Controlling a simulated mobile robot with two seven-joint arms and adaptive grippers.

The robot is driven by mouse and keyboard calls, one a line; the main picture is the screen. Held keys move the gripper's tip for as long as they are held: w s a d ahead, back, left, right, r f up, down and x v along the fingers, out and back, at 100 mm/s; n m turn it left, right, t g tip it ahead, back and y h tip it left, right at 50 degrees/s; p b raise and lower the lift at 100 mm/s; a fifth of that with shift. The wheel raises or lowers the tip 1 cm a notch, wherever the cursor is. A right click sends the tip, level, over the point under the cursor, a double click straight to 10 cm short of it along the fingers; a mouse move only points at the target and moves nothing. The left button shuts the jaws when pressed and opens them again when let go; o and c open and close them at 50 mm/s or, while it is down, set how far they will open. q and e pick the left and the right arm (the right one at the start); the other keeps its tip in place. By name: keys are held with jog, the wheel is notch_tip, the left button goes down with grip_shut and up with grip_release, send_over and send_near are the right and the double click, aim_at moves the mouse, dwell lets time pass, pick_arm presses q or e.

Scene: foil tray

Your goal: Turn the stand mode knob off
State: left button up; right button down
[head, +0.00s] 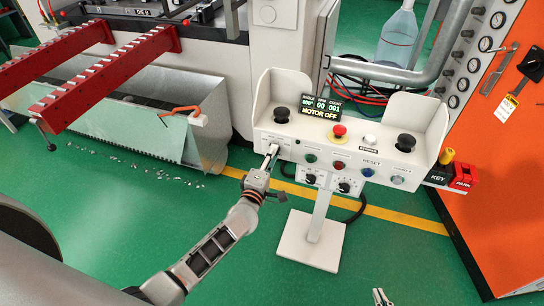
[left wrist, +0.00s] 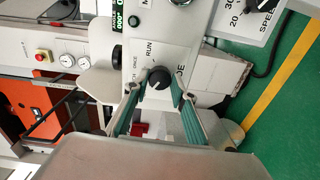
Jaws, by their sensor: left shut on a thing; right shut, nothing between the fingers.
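The control stand (head: 262,130) is a white console on a pedestal, with a display reading "MOTOR OFF". In the left wrist view the mode knob (left wrist: 159,77) is a round black knob on the white panel, with "RUN" and other partly covered lettering beside it. My left gripper (head: 271,152) reaches the left end of the console front and hides the knob in the head view. In the left wrist view its fingers (left wrist: 157,88) stand on both sides of the knob, shut on it. My right gripper (head: 380,296) is shut and empty, low at the bottom edge over the floor.
Two smaller dials (head: 344,187) sit on a box below the console. Buttons, a red mushroom button (head: 339,130) and black knobs fill the panel. A metal bin (head: 150,120) and red rails (head: 100,75) stand left; an orange cabinet (head: 508,150) stands right.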

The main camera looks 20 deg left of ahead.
dwell(0.3)
pick_arm(q)
jog(key=o, duration=1.1)
jog(key=shift+s, duration=0.1)
jog(key=s, duration=1.2)
jog(key=shift+a+r, duration=0.15)
jog(key=shift+r, duration=0.05)
jog(key=s+f+m+g, duration=0.2)
jog(key=s+f+m, duration=0.1)
jog(key=s+m, duration=0.3)
jog(key=s+f+m+g+h, duration=0.1)
jog(key=s+f+m+g, duration=0.1)
jog(key=s+f+m, duration=0.2)
jog(key=s+f+m+g+h, duration=0.1)
jog(key=s+f+m, duration=0.3)
jog(key=s+m, duration=0.5)
jog(key=shift+a+m+g, duration=0.1)
jog(key=shift+m+g, duration=0.8)
jog(key=shift+m, duration=0.3)
